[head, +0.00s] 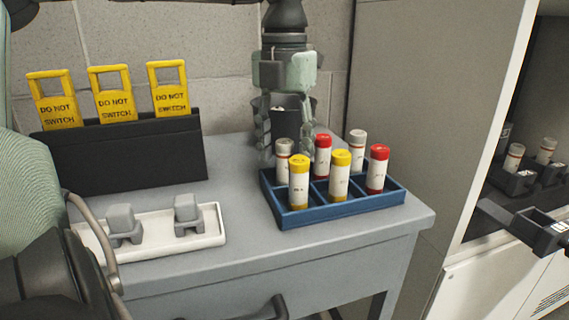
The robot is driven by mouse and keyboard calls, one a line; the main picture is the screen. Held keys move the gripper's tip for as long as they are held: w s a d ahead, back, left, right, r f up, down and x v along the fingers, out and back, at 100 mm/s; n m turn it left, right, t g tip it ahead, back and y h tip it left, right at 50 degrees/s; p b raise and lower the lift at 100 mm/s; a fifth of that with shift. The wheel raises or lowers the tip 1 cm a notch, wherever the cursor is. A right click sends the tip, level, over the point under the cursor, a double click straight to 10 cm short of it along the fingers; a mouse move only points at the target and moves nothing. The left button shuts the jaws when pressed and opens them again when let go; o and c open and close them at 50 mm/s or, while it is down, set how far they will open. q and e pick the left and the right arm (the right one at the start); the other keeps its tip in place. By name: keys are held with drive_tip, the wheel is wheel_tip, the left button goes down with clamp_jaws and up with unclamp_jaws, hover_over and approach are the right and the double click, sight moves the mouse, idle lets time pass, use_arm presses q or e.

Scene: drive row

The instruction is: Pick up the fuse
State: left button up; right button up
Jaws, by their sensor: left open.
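Several upright cylindrical fuses with white labels stand in a blue divided tray (345,214) on the grey bench. Two have yellow caps, a front left one (299,184) and a front middle one (339,178). Two have red caps, one at front right (377,170) and one at back middle (322,158). Two have grey caps, one at back left (284,148) and one at back right (357,150). My left gripper (283,145) points down, open, at the tray's back left, close to the grey-capped fuse there. Whether it touches that fuse is unclear. My right gripper is not in view.
A black holder (120,160) with yellow "DO NOT SWITCH" tags (115,95) stands at the back left. A white tray (150,245) with two grey blocks (187,215) lies at front left. An open cabinet (495,220) at right holds more fuses (514,158).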

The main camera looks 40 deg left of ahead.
use_arm(q)
clamp_jaws()
drive_tip(key=shift+r, duration=0.1)
